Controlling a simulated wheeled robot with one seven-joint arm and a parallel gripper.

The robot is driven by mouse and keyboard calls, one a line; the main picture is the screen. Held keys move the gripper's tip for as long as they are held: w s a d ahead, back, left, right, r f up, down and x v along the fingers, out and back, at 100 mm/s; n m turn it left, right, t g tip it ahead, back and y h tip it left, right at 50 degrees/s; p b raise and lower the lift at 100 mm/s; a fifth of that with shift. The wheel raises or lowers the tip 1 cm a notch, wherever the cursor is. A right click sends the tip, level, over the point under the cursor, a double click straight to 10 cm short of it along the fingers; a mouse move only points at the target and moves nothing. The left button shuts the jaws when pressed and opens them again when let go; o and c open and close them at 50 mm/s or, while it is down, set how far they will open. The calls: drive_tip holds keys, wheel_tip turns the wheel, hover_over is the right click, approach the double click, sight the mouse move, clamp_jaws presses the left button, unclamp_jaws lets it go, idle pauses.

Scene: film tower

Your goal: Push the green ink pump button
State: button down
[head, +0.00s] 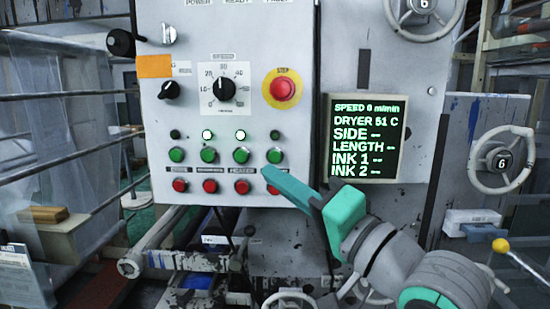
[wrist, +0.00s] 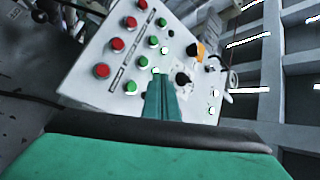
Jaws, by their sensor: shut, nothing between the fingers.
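The grey control panel (head: 225,125) carries a row of several green buttons above a row of red ones. The label strips between the rows are too small to read surely, so I cannot tell which green button is the ink pump's. My gripper (head: 269,172) is shut and empty, its tip in front of the panel just below the rightmost green button (head: 274,155). It hides part of the label there. In the wrist view the shut fingers (wrist: 158,78) point at the panel, beside that end green button (wrist: 130,87). Contact cannot be told.
The red stop button (head: 283,89) on its yellow ring sits above the green rows. The speed dial (head: 223,88) is to its left. A screen (head: 365,138) is right of the panel, with handwheels (head: 502,160) farther right. Rails (head: 70,97) run along the left.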

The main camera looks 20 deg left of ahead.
sight(275, 157)
drive_tip(key=shift+w+a, duration=0.35)
drive_tip(key=shift+w, duration=0.85)
drive_tip(key=shift+w+a, duration=0.35)
drive_tip(key=shift+w, duration=0.8)
drive_tip(key=shift+w+a, duration=0.35)
drive_tip(key=shift+w, duration=0.85)
drive_tip(key=shift+d, duration=0.1)
drive_tip(key=shift+s, duration=0.1)
drive_tip(key=shift+w, duration=0.2)
